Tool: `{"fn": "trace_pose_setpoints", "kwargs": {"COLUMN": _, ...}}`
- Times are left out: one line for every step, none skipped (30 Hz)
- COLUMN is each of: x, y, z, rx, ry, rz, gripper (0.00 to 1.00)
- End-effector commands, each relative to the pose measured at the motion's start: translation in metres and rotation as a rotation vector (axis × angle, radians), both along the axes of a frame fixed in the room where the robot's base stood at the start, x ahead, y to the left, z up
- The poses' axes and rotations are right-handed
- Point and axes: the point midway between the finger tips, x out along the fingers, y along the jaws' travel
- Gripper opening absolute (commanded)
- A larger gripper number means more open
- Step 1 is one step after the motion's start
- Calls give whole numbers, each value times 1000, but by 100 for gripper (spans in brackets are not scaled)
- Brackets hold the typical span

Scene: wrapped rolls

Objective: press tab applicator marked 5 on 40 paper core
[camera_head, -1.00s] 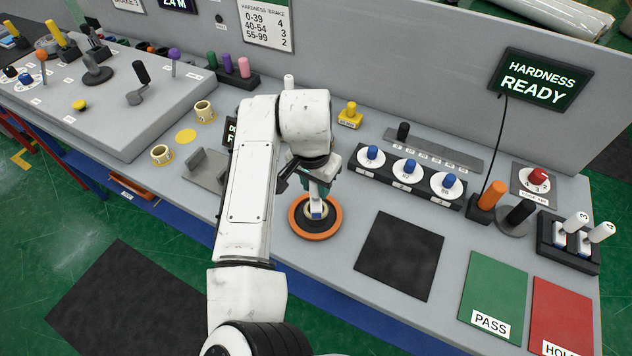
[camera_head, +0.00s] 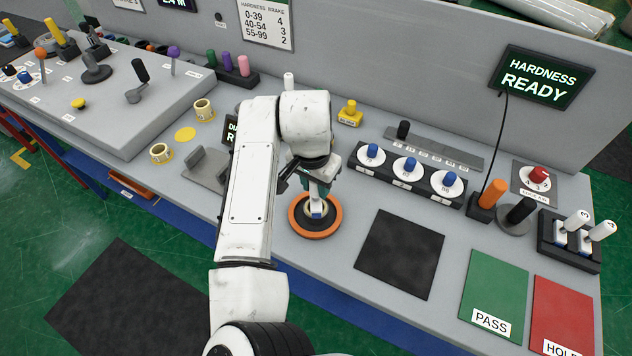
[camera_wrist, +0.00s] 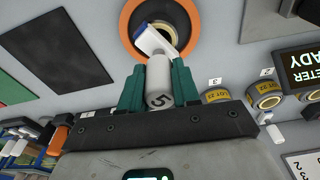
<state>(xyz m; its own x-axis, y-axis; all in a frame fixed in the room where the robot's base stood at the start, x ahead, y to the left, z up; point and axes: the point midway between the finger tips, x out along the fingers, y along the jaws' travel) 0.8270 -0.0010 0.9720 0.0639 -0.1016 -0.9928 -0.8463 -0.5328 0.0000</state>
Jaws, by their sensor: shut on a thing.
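My gripper (camera_head: 308,187) points down over the orange ring (camera_head: 335,222) near the middle of the bench. In the wrist view its teal fingers (camera_wrist: 160,68) are shut on the white handle of the applicator marked 5 (camera_wrist: 159,88). The applicator's white and blue head (camera_head: 317,212) lies over a pale paper core (camera_wrist: 169,27) inside the orange ring. The head covers part of the core. I cannot tell whether head and core touch, and no number on the core can be read.
A rack holds applicators marked 3 and 4 (camera_head: 577,237) at the right. Pass (camera_head: 497,290) and hold (camera_head: 563,310) pads lie at front right, beside a black mat (camera_head: 400,254). Two yellow-labelled cores (camera_head: 161,153) stand left of my arm. The hardness screen (camera_head: 540,77) reads ready.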

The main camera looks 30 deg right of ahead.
Motion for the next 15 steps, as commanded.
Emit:
{"fn": "trace_pose_setpoints", "kwargs": {"x": 0, "y": 0, "z": -1, "rx": -1, "ry": -1, "rz": 0, "gripper": 0}}
{"fn": "trace_pose_setpoints", "kwargs": {"x": 0, "y": 0, "z": -1, "rx": -1, "ry": -1, "rz": 0, "gripper": 0}}
{"fn": "trace_pose_setpoints", "kwargs": {"x": 0, "y": 0, "z": -2, "rx": -1, "ry": -1, "rz": 0, "gripper": 0}}
{"fn": "trace_pose_setpoints", "kwargs": {"x": 0, "y": 0, "z": -2, "rx": -1, "ry": -1, "rz": 0, "gripper": 0}}
{"fn": "trace_pose_setpoints", "kwargs": {"x": 0, "y": 0, "z": -2, "rx": -1, "ry": -1, "rz": 0, "gripper": 0}}
{"fn": "trace_pose_setpoints", "kwargs": {"x": 0, "y": 0, "z": -3, "rx": -1, "ry": -1, "rz": 0, "gripper": 0}}
{"fn": "trace_pose_setpoints", "kwargs": {"x": 0, "y": 0, "z": -3, "rx": -1, "ry": -1, "rz": 0, "gripper": 0}}
{"fn": "trace_pose_setpoints", "kwargs": {"x": 0, "y": 0, "z": -4, "rx": -1, "ry": -1, "rz": 0, "gripper": 0}}
{"fn": "trace_pose_setpoints", "kwargs": {"x": 0, "y": 0, "z": -4, "rx": -1, "ry": -1, "rz": 0, "gripper": 0}}
{"fn": "trace_pose_setpoints", "kwargs": {"x": 0, "y": 0, "z": -4, "rx": -1, "ry": -1, "rz": 0, "gripper": 0}}
{"fn": "trace_pose_setpoints", "kwargs": {"x": 0, "y": 0, "z": -5, "rx": -1, "ry": -1, "rz": 0, "gripper": 0}}
{"fn": "trace_pose_setpoints", "kwargs": {"x": 0, "y": 0, "z": -5, "rx": -1, "ry": -1, "rz": 0, "gripper": 0}}
{"fn": "trace_pose_setpoints", "kwargs": {"x": 0, "y": 0, "z": -6, "rx": -1, "ry": -1, "rz": 0, "gripper": 0}}
{"fn": "trace_pose_setpoints", "kwargs": {"x": 0, "y": 0, "z": -6, "rx": -1, "ry": -1, "rz": 0, "gripper": 0}}
{"fn": "trace_pose_setpoints", "kwargs": {"x": 0, "y": 0, "z": -7, "rx": -1, "ry": -1, "rz": 0, "gripper": 0}}
